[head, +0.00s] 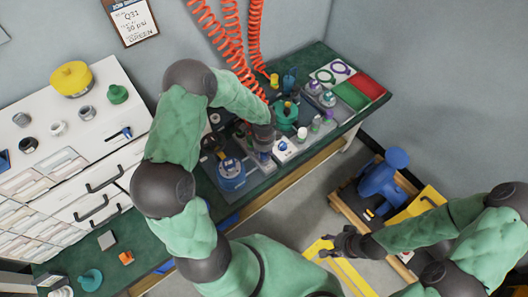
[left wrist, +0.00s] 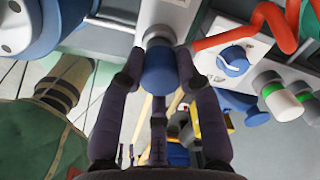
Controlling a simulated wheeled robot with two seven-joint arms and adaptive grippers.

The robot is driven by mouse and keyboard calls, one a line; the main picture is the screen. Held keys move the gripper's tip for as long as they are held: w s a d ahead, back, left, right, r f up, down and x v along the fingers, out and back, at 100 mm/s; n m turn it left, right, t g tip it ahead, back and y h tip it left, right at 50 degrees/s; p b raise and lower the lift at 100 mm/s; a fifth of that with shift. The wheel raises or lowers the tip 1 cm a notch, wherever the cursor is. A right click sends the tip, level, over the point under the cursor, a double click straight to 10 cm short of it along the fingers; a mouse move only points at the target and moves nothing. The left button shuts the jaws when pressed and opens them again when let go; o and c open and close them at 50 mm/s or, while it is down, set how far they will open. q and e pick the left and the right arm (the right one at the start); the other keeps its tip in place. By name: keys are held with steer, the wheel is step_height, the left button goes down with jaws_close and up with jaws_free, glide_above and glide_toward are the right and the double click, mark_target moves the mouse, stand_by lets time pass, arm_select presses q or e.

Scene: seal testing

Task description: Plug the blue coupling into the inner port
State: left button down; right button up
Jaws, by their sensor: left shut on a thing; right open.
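My left gripper (head: 263,148) is over the bench fixture, pointing down. In the left wrist view its dark fingers (left wrist: 160,85) are shut around the blue coupling (left wrist: 160,70). The coupling's grey collar faces a pale grey block (left wrist: 166,14) with a port; I cannot tell whether it is seated in it. In the head view a bit of the blue coupling (head: 264,157) shows below the fingers. The inner port itself is hidden. My right gripper (head: 337,244) is open and empty, over the floor away from the bench.
A blue round vessel (head: 231,175) stands left of the gripper. A white block with a blue knob (head: 283,146) is close on the right. Red coiled hoses (head: 228,40) hang behind. A green vessel (head: 286,113) stands further back. A wooden cart (head: 350,200) is on the floor.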

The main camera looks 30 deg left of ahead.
arm_select(q)
steer(key=shift+f, duration=0.25)
steer(key=c, duration=0.8)
jaws_free()
step_height(320, 180, up, 12)
steer(key=shift+s, duration=0.1)
steer(key=s+d+f+n+h, duration=0.4)
steer(key=s+d+f+n, duration=1.2)
steer(key=d+f, duration=0.2)
steer(key=shift+s+f, duration=0.35)
steer(key=shift+f, duration=0.5)
